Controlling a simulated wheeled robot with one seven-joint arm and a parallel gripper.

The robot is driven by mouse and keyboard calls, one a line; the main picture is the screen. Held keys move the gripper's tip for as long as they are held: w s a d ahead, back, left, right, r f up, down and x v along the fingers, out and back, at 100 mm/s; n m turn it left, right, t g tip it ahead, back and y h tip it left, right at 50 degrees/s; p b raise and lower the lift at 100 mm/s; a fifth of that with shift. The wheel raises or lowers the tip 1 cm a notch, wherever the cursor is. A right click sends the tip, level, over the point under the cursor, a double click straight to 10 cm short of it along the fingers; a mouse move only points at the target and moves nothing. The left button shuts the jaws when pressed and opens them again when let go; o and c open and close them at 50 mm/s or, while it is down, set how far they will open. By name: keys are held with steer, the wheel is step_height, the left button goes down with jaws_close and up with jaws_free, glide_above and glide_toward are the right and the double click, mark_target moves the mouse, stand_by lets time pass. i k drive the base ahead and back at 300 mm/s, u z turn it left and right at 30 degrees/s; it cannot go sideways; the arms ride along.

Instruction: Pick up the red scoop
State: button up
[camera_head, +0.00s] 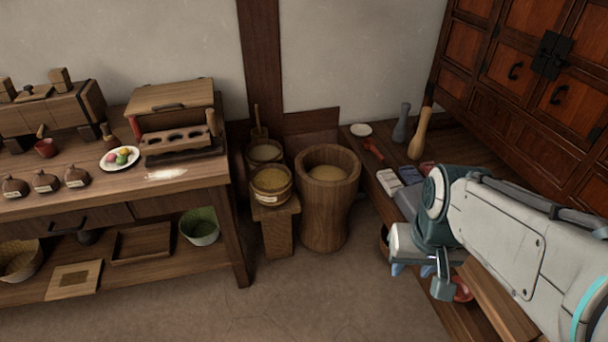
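A small red scoop-shaped object (373,149) lies on the low wooden bench at right, behind my gripper and next to a white dish. A red rounded object (462,289) is partly hidden below my arm, so I cannot tell its full shape. My gripper (412,270) points downward over the bench's front edge. Its two light-blue fingertips are apart with nothing seen between them. It is clear of the small red scoop-shaped object.
The bench (358,143) also holds a white dish (361,130), a grey pestle (402,124) and a wooden pestle (419,133). A large wooden mortar (327,215) stands left of it. A wooden cabinet (520,70) rises behind. The floor (310,300) in front is clear.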

mark_target(369, 143)
steer(key=u, duration=0.3)
steer(key=k, duration=0.7)
steer(key=z, duration=0.35)
steer(key=i, duration=1.3)
steer(key=u, duration=0.9)
steer(key=i, duration=0.7)
steer(key=z, duration=0.7)
steer(key=i, duration=0.6)
steer(key=z, duration=0.6)
